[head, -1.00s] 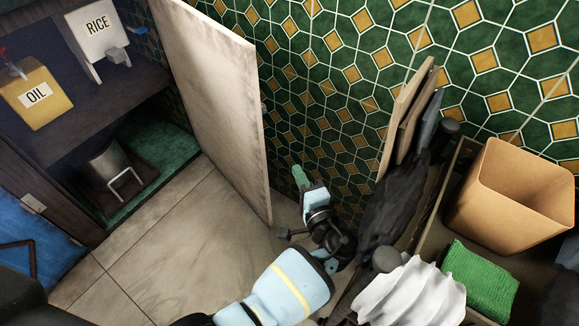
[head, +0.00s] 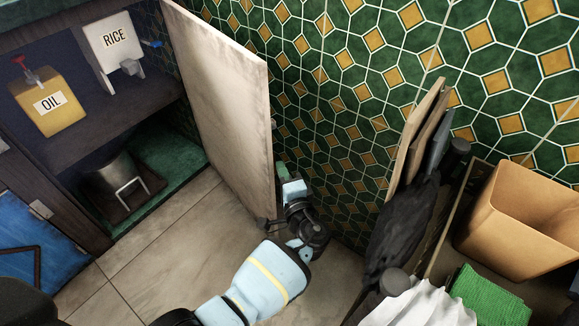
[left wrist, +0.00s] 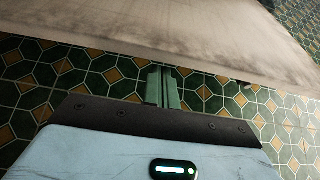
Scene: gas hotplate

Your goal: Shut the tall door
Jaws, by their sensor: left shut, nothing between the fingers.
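The tall door (head: 222,98) is a pale, beige panel standing wide open from the cupboard, out over the floor. My left gripper (head: 284,173) is at the door's free edge, low down, on the side towards the tiled wall. The door edge partly hides it. In the left wrist view the green fingers (left wrist: 162,88) are closed together and empty, pointing towards the door's pale face (left wrist: 160,38). I cannot tell whether they touch it. My right gripper is not in view.
The open cupboard holds an oil container (head: 48,101), a rice dispenser (head: 115,48) and a metal pot (head: 112,178). At right are leaning boards (head: 420,125), a dark cloth bundle (head: 400,225), a brown bin (head: 525,220) and a green cloth (head: 485,298).

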